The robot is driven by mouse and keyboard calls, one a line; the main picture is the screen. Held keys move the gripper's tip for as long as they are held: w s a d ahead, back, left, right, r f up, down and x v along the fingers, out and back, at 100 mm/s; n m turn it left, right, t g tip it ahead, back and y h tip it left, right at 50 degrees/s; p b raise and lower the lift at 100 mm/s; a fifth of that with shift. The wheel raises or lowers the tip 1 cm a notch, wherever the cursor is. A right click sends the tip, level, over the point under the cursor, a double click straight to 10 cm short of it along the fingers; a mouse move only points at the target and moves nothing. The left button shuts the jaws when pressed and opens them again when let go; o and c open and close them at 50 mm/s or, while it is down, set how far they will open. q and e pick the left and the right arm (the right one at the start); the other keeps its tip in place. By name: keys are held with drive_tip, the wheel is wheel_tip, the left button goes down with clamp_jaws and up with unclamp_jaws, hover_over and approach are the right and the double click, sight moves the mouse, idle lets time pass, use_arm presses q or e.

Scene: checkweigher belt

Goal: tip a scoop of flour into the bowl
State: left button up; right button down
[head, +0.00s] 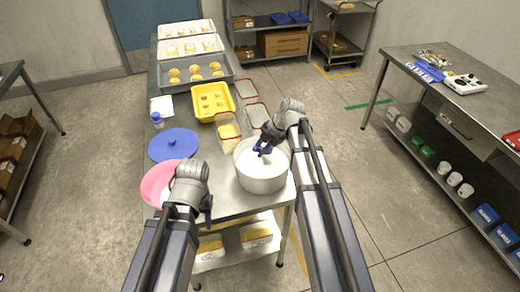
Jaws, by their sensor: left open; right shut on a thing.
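A pink bowl (153,184) stands at the near left of the steel table, partly hidden by my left arm. A large white round tub (262,184) stands at the table's near right, with white contents that look like flour. My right gripper (266,146) is over the tub, shut on a small blue thing (261,150) that looks like the scoop's handle. The rest of the scoop is hidden or too small to make out. My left gripper (206,212) is open and empty, just right of the bowl and left of the tub.
A blue round lid (173,145) lies behind the bowl. Behind the tub are a yellow tray (211,101), clear containers (228,126) and trays of dough pieces (195,72). Bare table shows between lid and tub.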

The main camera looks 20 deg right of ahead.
drive_tip(key=shift+r+p, duration=1.8)
drive_tip(key=shift+r, duration=0.25)
drive_tip(key=shift+f, duration=0.1)
